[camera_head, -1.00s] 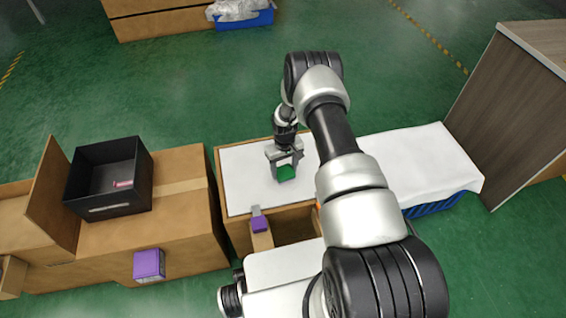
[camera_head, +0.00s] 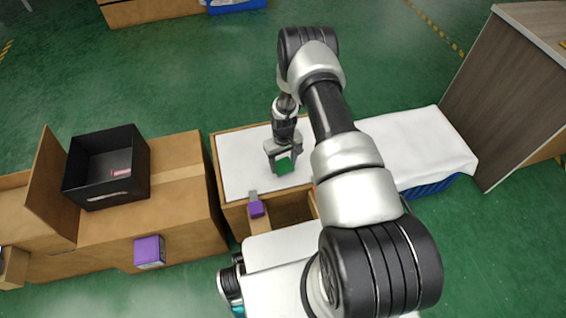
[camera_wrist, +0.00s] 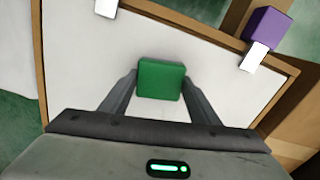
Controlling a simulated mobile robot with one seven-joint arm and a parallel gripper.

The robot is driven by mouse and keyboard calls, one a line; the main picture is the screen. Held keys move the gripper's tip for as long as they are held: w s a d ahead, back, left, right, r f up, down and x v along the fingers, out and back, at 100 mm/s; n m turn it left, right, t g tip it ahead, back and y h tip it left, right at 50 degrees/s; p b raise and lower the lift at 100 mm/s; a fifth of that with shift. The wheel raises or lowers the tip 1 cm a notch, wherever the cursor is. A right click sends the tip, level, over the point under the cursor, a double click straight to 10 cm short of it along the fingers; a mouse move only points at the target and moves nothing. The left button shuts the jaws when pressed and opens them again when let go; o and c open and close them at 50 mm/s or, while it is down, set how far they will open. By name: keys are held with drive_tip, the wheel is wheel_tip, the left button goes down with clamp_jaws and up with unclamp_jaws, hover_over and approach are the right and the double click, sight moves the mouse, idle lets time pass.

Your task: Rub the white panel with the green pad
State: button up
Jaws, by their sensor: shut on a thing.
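The white panel (camera_head: 240,172) lies flat in a wooden frame on top of a brown box. It also fills the middle of the wrist view (camera_wrist: 80,105). My gripper (camera_head: 284,164) is over the panel and shut on the green pad (camera_head: 284,165). The wrist view shows the pad (camera_wrist: 160,79) between the two fingers (camera_wrist: 161,92), with white panel around it. I cannot tell whether the pad's underside touches the panel.
A purple block on a light bracket (camera_head: 256,208) sits at the panel's near edge. A black bin (camera_head: 105,190) with a small pink item (camera_head: 121,172) stands on cardboard boxes at the left. A purple box (camera_head: 149,251) is nearer. A white-covered surface (camera_head: 410,150) and a wooden cabinet (camera_head: 520,90) are right.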

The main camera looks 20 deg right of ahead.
drive_tip(key=shift+w+f+b, duration=0.2)
drive_tip(key=shift+w+b, duration=0.95)
drive_tip(key=shift+w, duration=0.1)
drive_tip(key=shift+w+r+b, duration=0.2)
drive_tip(key=shift+w+b, duration=0.1)
drive_tip(key=shift+w, duration=0.15)
drive_tip(key=shift+w+f+b, duration=0.25)
drive_tip(key=shift+w+b, duration=0.6)
drive_tip(key=shift+b, duration=0.3)
drive_tip(key=shift+w+r, duration=0.15)
drive_tip(key=shift+w, duration=0.15)
drive_tip(key=shift+w+r, duration=0.1)
drive_tip(key=shift+w, duration=2.2)
wheel_tip(320, 180, up, 6)
drive_tip(key=p, duration=0.3)
